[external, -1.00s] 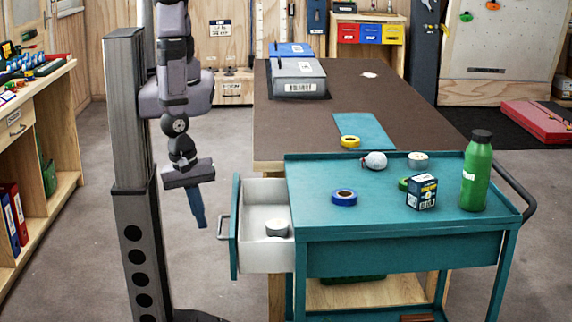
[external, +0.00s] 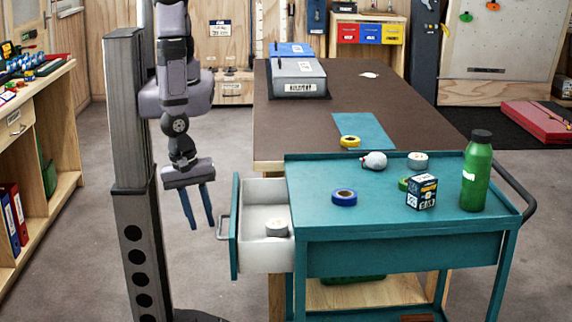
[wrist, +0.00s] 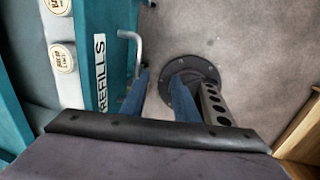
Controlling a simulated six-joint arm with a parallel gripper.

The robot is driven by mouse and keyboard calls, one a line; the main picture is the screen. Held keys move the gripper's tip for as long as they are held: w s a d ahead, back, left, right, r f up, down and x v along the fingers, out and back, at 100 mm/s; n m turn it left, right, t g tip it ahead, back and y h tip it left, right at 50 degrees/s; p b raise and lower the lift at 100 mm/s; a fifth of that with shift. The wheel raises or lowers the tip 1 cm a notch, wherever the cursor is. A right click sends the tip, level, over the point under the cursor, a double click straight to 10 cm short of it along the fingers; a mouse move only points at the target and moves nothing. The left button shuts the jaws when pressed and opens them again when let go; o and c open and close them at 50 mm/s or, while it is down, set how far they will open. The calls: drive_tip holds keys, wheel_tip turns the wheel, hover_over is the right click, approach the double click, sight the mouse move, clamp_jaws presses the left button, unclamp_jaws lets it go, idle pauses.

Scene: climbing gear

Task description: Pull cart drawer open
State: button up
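The teal cart drawer (external: 235,228) stands pulled out to the left of the cart (external: 330,245). Its white inside holds a grey tape roll (external: 277,228). A grey bar handle (external: 222,227) sits on the drawer's front. My gripper (external: 203,224) hangs left of the handle, its two blue fingers pointing down, parted and empty. In the wrist view, my gripper (wrist: 160,88) shows beside the drawer front (wrist: 103,50), which reads "REFILLS". The handle (wrist: 133,48) lies just beyond the left fingertip; I cannot tell whether they touch.
On the cart top are a blue tape roll (external: 344,197), a small box (external: 421,192), a green bottle (external: 476,172) and a whitish ball (external: 374,160). A brown-topped table (external: 350,100) stands behind. Floor left of the drawer is clear up to my column.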

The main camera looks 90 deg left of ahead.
wheel_tip(320, 180, up, 7)
drive_tip(key=s+p, duration=0.1)
drive_tip(key=p, duration=0.3)
drive_tip(key=shift+s+p, duration=0.15)
drive_tip(key=shift+p, duration=0.15)
drive_tip(key=shift+r, duration=0.1)
drive_tip(key=b, duration=0.3)
approach(219, 226)
drive_tip(key=shift+w+f+b, duration=0.25)
drive_tip(key=shift+f+b, duration=0.35)
drive_tip(key=shift+f, duration=0.6)
drive_tip(key=shift+w+f+b, duration=0.2)
drive_tip(key=shift+f+b, duration=0.4)
drive_tip(key=shift+f, duration=0.6)
drive_tip(key=shift+w+f+b, duration=0.25)
drive_tip(key=shift+f+b, duration=0.35)
drive_tip(key=shift+f, duration=0.6)
clamp_jaws()
